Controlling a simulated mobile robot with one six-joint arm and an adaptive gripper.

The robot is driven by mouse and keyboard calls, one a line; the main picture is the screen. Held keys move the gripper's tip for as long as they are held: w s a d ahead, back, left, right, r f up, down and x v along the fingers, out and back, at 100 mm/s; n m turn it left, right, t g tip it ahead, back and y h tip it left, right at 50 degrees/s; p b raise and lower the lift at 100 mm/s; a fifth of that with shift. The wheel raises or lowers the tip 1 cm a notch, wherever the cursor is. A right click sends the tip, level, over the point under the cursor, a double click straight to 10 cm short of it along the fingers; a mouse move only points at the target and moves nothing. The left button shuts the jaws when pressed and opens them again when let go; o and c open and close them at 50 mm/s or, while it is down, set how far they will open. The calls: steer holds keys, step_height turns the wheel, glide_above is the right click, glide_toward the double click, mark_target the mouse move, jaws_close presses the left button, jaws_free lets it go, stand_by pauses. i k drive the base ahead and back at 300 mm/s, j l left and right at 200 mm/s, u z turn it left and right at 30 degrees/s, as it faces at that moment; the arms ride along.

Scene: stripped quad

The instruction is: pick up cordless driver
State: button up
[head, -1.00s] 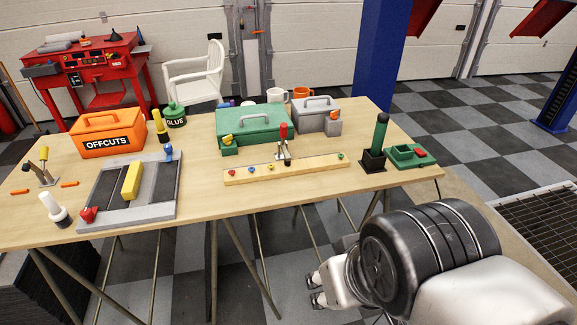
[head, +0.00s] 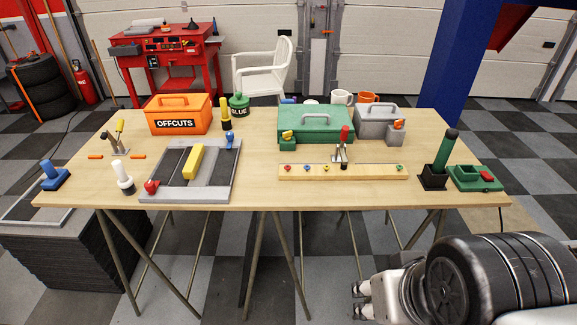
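No tool here is plainly a cordless driver; the likeliest is a green upright handle with a dark top (head: 446,149), leaning slightly in a square black base (head: 433,178) near the right end of the workbench (head: 320,194). My gripper (head: 361,300) is low in front of the bench, below its top and left of that tool. Its two fingertips point left and stand apart, with nothing visible between them.
The front middle edge is clear.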

mark_target(452, 135)
steer(key=i, duration=0.2)
steer(key=i+z, duration=0.3)
steer(key=z, duration=0.2)
steer(key=i+j+z, duration=0.2)
steer(key=z, duration=0.25)
steer(key=i+z, duration=0.1)
steer(key=z, duration=1.2)
